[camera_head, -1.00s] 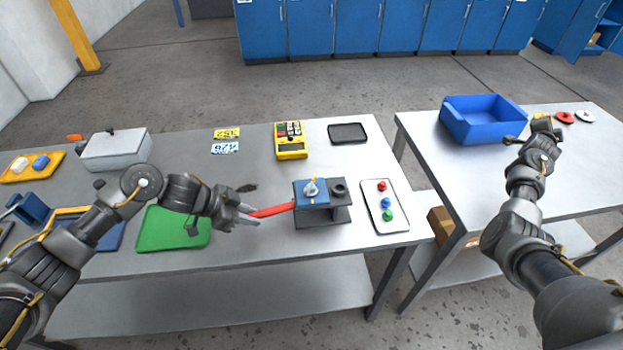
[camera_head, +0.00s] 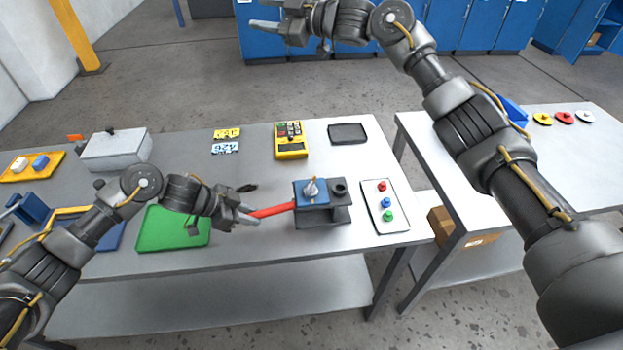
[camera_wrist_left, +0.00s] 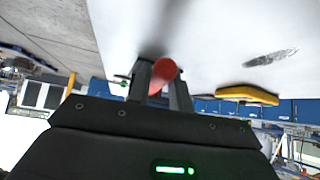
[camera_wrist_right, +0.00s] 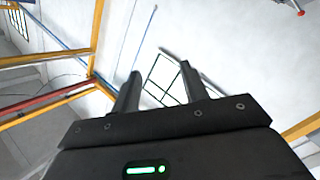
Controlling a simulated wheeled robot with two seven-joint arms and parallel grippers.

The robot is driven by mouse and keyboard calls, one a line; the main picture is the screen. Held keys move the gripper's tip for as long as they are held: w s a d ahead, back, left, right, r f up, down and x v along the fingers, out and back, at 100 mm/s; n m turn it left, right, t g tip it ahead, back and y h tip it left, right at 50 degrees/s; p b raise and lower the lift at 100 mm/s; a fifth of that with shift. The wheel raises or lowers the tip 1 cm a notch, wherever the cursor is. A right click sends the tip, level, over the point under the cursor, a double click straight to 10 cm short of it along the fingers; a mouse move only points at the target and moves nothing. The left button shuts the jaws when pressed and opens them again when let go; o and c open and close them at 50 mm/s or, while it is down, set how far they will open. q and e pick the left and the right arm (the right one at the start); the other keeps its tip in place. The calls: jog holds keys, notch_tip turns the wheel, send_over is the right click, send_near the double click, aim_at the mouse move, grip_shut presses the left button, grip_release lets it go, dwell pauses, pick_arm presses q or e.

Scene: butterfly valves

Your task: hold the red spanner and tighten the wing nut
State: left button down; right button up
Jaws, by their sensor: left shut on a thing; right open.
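The red spanner (camera_head: 272,211) reaches from my left gripper to the dark fixture (camera_head: 322,215) with the blue top. My left gripper (camera_head: 250,215) is shut on the spanner's end; the red handle (camera_wrist_left: 163,72) shows between the fingers in the left wrist view. The spanner's far end is hidden at the fixture. The grey wing nut (camera_head: 311,187) stands upright on the blue block (camera_head: 302,200). My right gripper (camera_head: 265,15) is open and empty, raised high at the top of the head view, far from the wing nut. The right wrist view shows its open fingers (camera_wrist_right: 158,92).
A tray with red, blue and green knobs (camera_head: 400,220) lies right of the fixture. A yellow meter (camera_head: 291,150) and a black tray (camera_head: 347,140) lie behind it. A green mat (camera_head: 160,238) is at left. My right arm partly covers the blue bin (camera_head: 514,112) on the right table.

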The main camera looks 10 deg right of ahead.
jog(key=s+a+f+n+g+h, duration=0.2)
jog(key=s+a+f+n+g, duration=0.3)
jog(key=s+a+f, duration=0.25)
jog(key=n+g+h, duration=0.4)
jog(key=n+h, duration=0.1)
jog(key=h, duration=0.8)
send_over(311, 186)
notch_tip(311, 186, down, 15)
jog(key=f, duration=0.8)
jog(key=w+f, duration=0.1)
jog(key=f, duration=0.2)
jog(key=shift+d+f, duration=0.1)
jog(key=shift+f, duration=0.3)
grip_shut()
